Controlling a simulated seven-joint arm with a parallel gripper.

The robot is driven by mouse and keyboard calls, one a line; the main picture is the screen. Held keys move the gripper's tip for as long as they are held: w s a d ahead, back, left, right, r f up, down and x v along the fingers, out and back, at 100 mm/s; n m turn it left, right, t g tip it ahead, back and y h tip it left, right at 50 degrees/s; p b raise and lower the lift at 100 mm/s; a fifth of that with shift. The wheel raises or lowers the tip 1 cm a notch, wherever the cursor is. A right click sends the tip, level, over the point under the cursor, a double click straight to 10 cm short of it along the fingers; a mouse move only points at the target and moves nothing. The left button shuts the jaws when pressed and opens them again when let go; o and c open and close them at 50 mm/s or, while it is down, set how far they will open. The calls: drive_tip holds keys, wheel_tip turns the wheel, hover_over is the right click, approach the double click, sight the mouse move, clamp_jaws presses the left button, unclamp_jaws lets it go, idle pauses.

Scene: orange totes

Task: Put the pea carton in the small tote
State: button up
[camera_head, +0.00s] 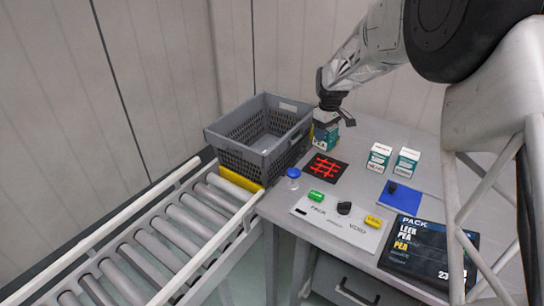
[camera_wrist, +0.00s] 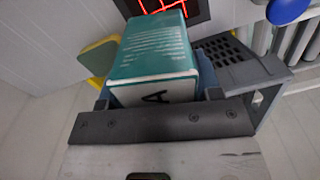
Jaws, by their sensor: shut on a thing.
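My gripper (camera_head: 331,108) is shut on a teal and white carton (camera_head: 326,134) just right of the grey tote (camera_head: 229,152). In the wrist view the carton (camera_wrist: 155,50) fills the middle, with a dark letter like an A on its white end; the rest of its name is hard to read. I cannot tell whether it touches the table. The tote is mesh-sided, open-topped and looks empty; its edge also shows at the right in the wrist view (camera_wrist: 250,75).
A screen (camera_head: 428,256) lists LEEK, PEA and a yellow PEA. A roller conveyor (camera_head: 160,240) runs at left.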

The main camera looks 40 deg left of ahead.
drive_tip(key=w+a+r+m, duration=0.1)
drive_tip(key=w+a+m, duration=0.1)
drive_tip(key=a+m, duration=0.55)
drive_tip(key=w+a+r+m, duration=0.15)
drive_tip(key=a+m, duration=0.25)
drive_tip(key=a, duration=0.7)
drive_tip(key=w+a+f+m, duration=0.2)
drive_tip(key=a+f+m, duration=0.1)
drive_tip(key=f, duration=0.8)
drive_tip(key=shift+w+a+f+m, duration=0.25)
drive_tip(key=shift+f+m, duration=0.1)
drive_tip(key=shift+m, duration=0.2)
drive_tip(key=shift+f, duration=0.1)
wheel_tip(320, 180, down, 6)
drive_tip(key=shift+f, duration=1.9)
drive_tip(key=shift+f, duration=0.1)
